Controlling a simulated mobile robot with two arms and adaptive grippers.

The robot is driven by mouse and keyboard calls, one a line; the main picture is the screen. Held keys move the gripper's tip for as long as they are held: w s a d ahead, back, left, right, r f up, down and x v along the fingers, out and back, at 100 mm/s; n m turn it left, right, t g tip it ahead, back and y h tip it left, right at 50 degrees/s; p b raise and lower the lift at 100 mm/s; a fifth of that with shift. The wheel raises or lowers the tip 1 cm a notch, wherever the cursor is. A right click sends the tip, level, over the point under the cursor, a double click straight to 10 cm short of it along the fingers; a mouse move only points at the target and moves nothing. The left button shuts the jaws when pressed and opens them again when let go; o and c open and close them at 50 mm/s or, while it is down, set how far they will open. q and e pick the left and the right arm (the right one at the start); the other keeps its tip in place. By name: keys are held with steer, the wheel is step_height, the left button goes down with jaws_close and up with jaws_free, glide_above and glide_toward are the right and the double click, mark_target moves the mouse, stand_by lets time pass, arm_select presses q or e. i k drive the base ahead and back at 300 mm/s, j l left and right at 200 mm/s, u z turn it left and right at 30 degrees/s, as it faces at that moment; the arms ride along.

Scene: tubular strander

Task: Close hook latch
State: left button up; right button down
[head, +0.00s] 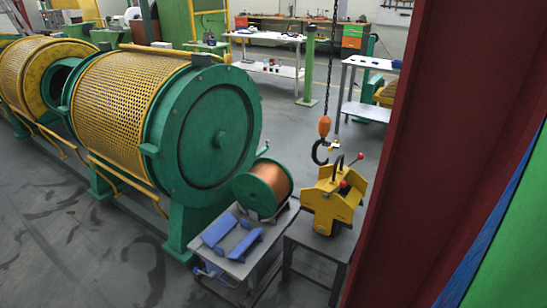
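A dark crane hook (319,154) hangs from a chain (333,60) below an orange hook block (324,126) in the head view. Its mouth seems to face right. The hook is small here, and I cannot make out its latch or whether it is open or shut. Just below and right of the hook is a yellow lifting device (331,204) with a dark loop on top and red-knobbed levers. I cannot tell whether hook and loop touch. Neither of my grippers is in view.
The yellow device stands on a grey table (318,240). Left of it, a copper-wire spool (268,187) and blue parts (230,236) sit on a cart. The green and yellow strander (190,125) fills the left. A dark red upright (440,150) blocks the right.

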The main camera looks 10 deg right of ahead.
mark_target(335, 145)
steer(key=i+z, duration=0.2)
steer(key=z, duration=0.15)
steer(key=i+j+z, duration=0.1)
steer(key=z, duration=0.25)
steer(key=i+j+z, duration=0.2)
steer(key=z, duration=0.15)
steer(key=i, duration=0.1)
